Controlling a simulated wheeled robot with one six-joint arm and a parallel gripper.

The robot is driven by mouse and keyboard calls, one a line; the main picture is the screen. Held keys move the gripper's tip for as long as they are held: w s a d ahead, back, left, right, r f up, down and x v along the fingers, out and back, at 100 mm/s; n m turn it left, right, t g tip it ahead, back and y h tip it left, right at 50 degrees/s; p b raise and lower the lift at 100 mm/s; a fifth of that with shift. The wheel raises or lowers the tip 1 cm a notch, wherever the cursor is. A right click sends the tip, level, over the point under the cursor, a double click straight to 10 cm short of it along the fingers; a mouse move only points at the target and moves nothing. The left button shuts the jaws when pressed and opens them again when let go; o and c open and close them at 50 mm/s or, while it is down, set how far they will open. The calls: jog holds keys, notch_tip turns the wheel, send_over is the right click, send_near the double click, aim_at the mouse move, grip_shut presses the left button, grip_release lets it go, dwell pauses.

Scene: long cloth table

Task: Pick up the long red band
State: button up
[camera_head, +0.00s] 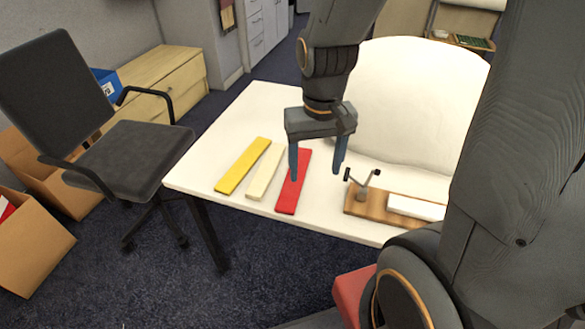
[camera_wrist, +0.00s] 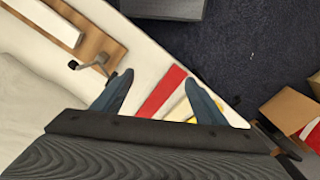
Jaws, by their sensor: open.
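The long red band (camera_head: 294,182) lies flat on the white table (camera_head: 219,146), close to its front edge. It is the rightmost of three bands lying side by side. My gripper (camera_head: 317,175) is open and empty, pointing down above the table. In the head view its left finger overlaps the red band and its right finger is to the right of it. In the wrist view the red band (camera_wrist: 163,92) shows between the two fingers (camera_wrist: 160,95), and its near end is hidden behind the gripper body.
A cream band (camera_head: 265,170) and a yellow band (camera_head: 243,166) lie left of the red one. A wooden board (camera_head: 376,205) with a metal clamp (camera_head: 362,183) and a white block (camera_head: 416,207) is to the right. A white cloth-like panel (camera_head: 415,100) stands behind. A chair (camera_head: 135,150) is at the left.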

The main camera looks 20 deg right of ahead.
jog(key=w+f+m, duration=0.1)
jog(key=w+f, duration=0.2)
jog(key=w, duration=0.2)
jog(key=w+f+m+b, duration=0.1)
jog(key=w+f+m, duration=0.1)
jog(key=w, duration=0.3)
jog(key=w+f+m+b, duration=0.1)
jog(key=w+f+m, duration=0.1)
jog(key=w+f, duration=0.2)
jog(key=shift+w+d+f, duration=0.1)
jog(key=shift+w, duration=0.35)
jog(key=shift+f, duration=0.4)
jog(key=shift+w+d+f+p, duration=0.1)
jog(key=shift+f+p, duration=0.2)
jog(key=shift+f, duration=1.4)
jog(key=shift+w+f+p, duration=0.1)
jog(key=shift+f+p, duration=0.15)
jog(key=shift+f, duration=1.4)
jog(key=shift+c, duration=0.2)
jog(key=c, duration=1.1)
